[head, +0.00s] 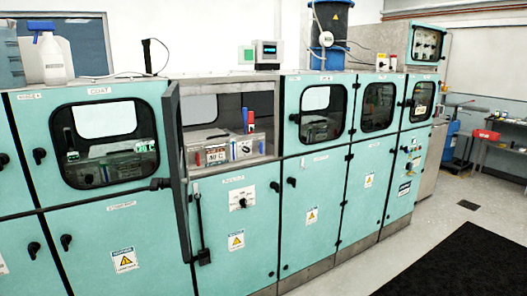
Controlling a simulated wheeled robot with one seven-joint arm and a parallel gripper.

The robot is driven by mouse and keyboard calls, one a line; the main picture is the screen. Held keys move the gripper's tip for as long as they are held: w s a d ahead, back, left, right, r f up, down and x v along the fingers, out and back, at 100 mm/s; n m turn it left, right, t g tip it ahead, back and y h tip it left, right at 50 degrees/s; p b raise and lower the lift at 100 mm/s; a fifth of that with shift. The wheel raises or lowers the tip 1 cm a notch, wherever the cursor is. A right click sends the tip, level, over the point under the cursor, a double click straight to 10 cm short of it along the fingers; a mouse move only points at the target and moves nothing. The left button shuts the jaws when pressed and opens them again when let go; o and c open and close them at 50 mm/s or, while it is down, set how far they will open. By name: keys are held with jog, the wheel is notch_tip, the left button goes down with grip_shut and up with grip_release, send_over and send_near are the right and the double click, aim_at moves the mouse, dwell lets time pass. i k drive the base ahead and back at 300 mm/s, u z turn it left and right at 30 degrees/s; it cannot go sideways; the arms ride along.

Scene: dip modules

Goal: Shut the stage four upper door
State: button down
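A row of teal cabinet modules has upper doors with dark-framed windows. One upper door (179,170) stands wide open, seen almost edge-on, swung out toward me on the left side of its opening. Its open compartment (262,108) shows a red-and-white unit (211,156) and upright red and blue items (248,120). The other upper doors, such as the one on the left (103,97) and the one on the right (292,135), look shut. The stage labels are too small to read surely, so I cannot tell the open door's number. My gripper is not in view.
Lower doors (232,225) below look shut, with dark knobs. A spray bottle (53,60), a small display (267,52) and a blue drum (330,25) stand on top. The floor at the right is clear, with a black mat (460,262). A workbench (500,140) stands at the far right.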

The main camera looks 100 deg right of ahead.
aim_at(170, 100)
jog(key=z, duration=2.45)
